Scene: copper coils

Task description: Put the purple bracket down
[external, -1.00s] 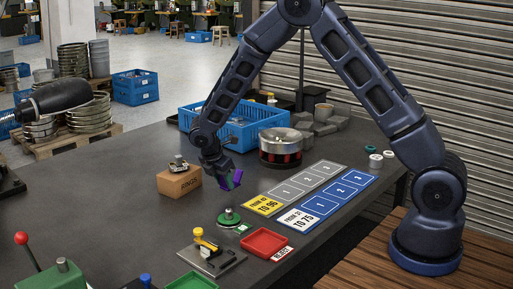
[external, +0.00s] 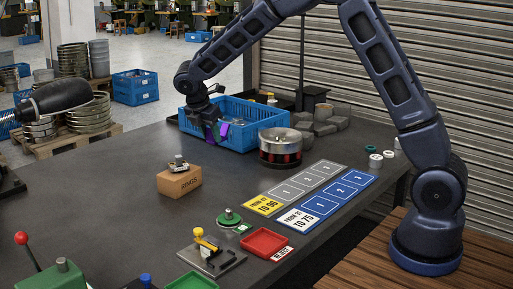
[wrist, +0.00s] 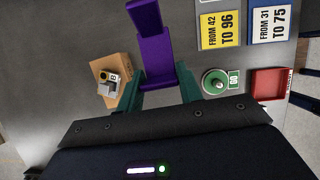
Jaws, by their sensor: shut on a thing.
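The purple bracket (external: 217,131) hangs from my gripper (external: 211,126), by the front left wall of the blue crate in the external view. In the wrist view the purple bracket (wrist: 153,50) is a stepped, L-like piece, with its lower end between the two green fingers of my gripper (wrist: 160,88). The gripper is shut on it. The bracket looks clear of the table. I cannot tell whether it is over the crate's rim or just in front of it.
The blue crate (external: 250,140) holds some items. A round metal pot (external: 281,150) stands right of it. A cardboard box (external: 180,183), green round fixture (external: 229,218), red tray (external: 264,243) and numbered mats (external: 320,200) lie nearer. The grey table between box and crate is clear.

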